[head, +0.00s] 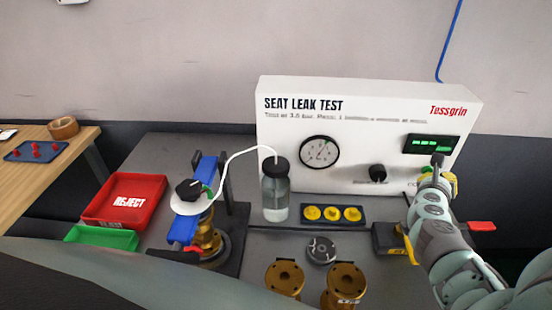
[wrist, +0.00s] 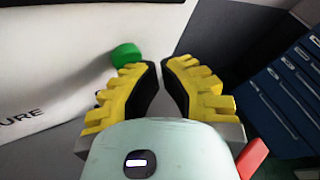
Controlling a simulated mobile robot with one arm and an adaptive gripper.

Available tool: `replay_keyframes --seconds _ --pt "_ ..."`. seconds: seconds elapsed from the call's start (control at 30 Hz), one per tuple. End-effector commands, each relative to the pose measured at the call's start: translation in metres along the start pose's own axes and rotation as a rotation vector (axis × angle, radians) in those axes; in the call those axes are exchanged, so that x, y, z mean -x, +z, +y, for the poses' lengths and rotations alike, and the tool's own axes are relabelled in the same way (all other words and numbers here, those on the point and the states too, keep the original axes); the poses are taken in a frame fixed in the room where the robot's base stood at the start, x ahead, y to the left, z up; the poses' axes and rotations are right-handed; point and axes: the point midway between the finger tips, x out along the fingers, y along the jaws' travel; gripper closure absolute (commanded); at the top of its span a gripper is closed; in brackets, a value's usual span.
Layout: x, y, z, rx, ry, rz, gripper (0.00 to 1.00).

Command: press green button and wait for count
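The green button (wrist: 125,54) sticks out from the white test panel in the wrist view. It is just beyond and left of the left finger's tip, and I cannot tell whether they touch. My gripper (wrist: 158,64) has yellow fingers with black pads. Its tips are almost together, with a thin empty gap between them. The SEAT LEAK TEST panel (head: 350,95) has a display (head: 431,144) with green characters too small to read.
A gauge (head: 319,152) and black knob (head: 377,173) are on the panel. A bottle (head: 275,192) with a white tube stands before it, right of a clamped valve (head: 205,235). A red REJECT tray (head: 125,200) and green tray (head: 100,238) lie left. Brass parts (head: 285,280) stand in front.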

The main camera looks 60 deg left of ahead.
Motion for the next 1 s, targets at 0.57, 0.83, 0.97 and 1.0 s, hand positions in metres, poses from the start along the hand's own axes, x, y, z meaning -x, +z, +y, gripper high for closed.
replay_keyframes --seconds 0.57,0.83,0.97,1.0 --pt "-0.003 0.002 0.004 0.001 0.004 -0.001 1.0" --pt "0.003 0.002 0.0 0.0 0.005 -0.004 1.0" --pt "0.009 -0.002 -0.004 0.001 0.003 -0.001 1.0" --pt "0.01 -0.004 -0.005 0.002 0.002 0.0 1.0"
